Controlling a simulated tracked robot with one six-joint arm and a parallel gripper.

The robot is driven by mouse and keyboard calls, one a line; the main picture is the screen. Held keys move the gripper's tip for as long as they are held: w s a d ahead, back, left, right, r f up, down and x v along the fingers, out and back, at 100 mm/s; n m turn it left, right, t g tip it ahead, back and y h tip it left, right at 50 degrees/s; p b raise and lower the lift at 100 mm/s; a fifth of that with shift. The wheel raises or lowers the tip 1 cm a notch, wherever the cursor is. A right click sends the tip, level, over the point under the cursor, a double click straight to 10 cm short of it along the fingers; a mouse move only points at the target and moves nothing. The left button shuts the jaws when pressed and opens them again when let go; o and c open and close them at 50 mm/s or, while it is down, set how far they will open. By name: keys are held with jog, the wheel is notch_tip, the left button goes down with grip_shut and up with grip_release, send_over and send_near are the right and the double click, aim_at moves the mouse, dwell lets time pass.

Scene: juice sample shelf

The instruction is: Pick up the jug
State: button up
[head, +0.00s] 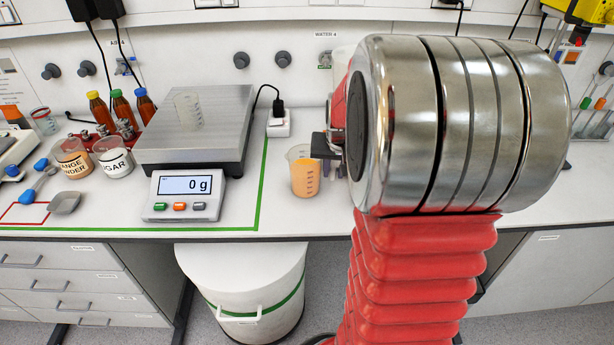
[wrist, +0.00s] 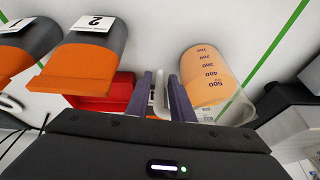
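The jug (head: 304,178) is clear, holds orange juice and stands upright on the white bench, just left of my gripper. In the wrist view the jug (wrist: 212,78) shows its volume marks and lies right of my fingers. In the head view my gripper (head: 330,147) is partly hidden by my arm. The right finger is close to the jug's side; I cannot tell whether it touches. The jug's handle is not clearly visible.
A scale (head: 195,130) reading 0 g carries an empty clear beaker (head: 188,112) to the left. A powder tub (head: 74,158), a sugar tub (head: 113,158) and several bottles stand farther left. Orange-and-grey units labelled 1 and 2 (wrist: 98,45) lie left of my fingers.

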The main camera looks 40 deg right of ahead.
jog(key=shift+x, duration=1.45)
grip_shut()
jog(key=shift+r, duration=0.1)
dwell(0.5)
